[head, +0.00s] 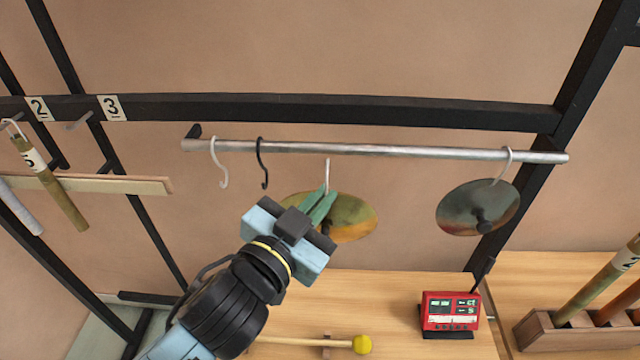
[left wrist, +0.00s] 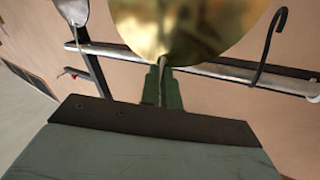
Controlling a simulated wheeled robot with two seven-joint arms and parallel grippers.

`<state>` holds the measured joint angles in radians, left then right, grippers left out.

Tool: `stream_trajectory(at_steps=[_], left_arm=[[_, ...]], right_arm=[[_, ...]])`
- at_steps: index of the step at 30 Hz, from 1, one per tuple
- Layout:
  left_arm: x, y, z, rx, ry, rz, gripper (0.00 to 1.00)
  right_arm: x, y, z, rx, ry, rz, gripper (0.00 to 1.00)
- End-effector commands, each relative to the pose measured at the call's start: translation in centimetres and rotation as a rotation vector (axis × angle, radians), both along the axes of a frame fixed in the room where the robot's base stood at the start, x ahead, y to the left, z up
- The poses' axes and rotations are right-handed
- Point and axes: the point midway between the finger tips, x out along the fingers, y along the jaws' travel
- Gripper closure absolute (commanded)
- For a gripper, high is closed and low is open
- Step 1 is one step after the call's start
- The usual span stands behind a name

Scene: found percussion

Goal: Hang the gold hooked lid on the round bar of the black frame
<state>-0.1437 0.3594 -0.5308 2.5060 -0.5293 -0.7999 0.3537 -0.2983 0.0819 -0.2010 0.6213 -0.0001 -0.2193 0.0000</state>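The gold lid (head: 352,218), a round mottled disc, is behind my left gripper in the head view. It fills the top of the left wrist view (left wrist: 190,25). My left gripper (head: 321,205) has its green fingers closed on the lid's pale hook (head: 327,172). The fingers also show in the left wrist view (left wrist: 161,88), around the stem. The hook's visible top is close to the lower edge of the round bar (head: 400,150); I cannot tell whether it touches it. The bar runs along the black frame (head: 350,110). My right gripper is not in view.
An empty white hook (head: 218,165) and black hook (head: 262,165) hang on the bar to the left. A second disc (head: 470,208) hangs at the right end. Below are a red device (head: 450,311) and a yellow-headed mallet (head: 361,345) on the wooden table (head: 375,290).

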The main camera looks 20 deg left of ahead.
Motion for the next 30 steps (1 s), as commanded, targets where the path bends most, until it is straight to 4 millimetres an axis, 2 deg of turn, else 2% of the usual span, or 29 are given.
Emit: stream_trajectory(at_steps=[14,30], left_arm=[[-0.1,0.0,-0.1,-0.015,-0.006,0.026,1.0],[4.0,1.2,0.1,-0.012,-0.008,0.024,1.0]], right_arm=[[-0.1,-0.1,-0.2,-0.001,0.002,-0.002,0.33],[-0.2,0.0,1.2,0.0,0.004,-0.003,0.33]])
